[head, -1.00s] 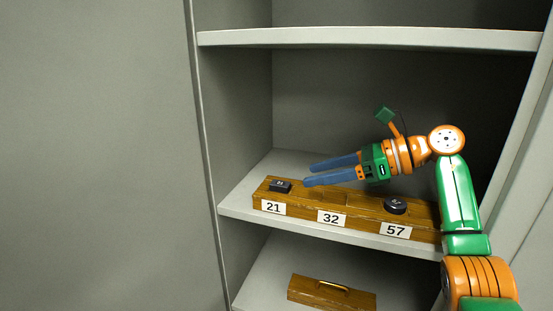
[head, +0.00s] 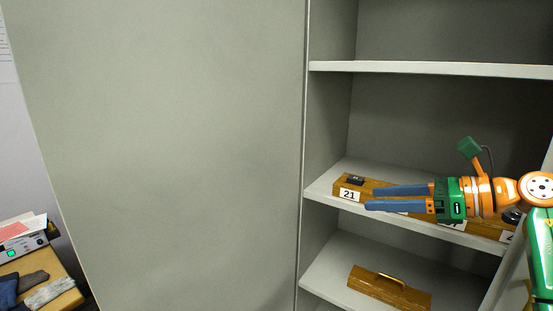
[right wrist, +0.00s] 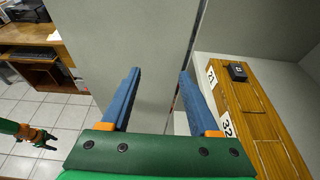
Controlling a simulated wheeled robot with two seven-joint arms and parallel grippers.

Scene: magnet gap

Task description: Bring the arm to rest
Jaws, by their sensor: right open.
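My right gripper (head: 370,198) is open and empty. Its blue fingers point left and overlap the wooden bar (head: 380,184) on the middle shelf, hiding the 32 label. In the right wrist view the right gripper (right wrist: 160,73) has nothing between its fingers, and the wooden bar (right wrist: 236,97) lies to their right. A small dark block (head: 355,181) sits on the bar by label 21. A round black piece (head: 512,216) at the bar's right end is partly hidden by my arm. My left gripper (right wrist: 42,138) shows small at the left of the right wrist view; its opening is unclear.
The grey cabinet side (head: 180,150) stands left of the shelves. A wooden box with a brass handle (head: 390,288) lies on the lower shelf. The upper shelf (head: 430,69) is above the gripper. A desk (right wrist: 40,60) and open tiled floor (right wrist: 60,112) lie left in the wrist view.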

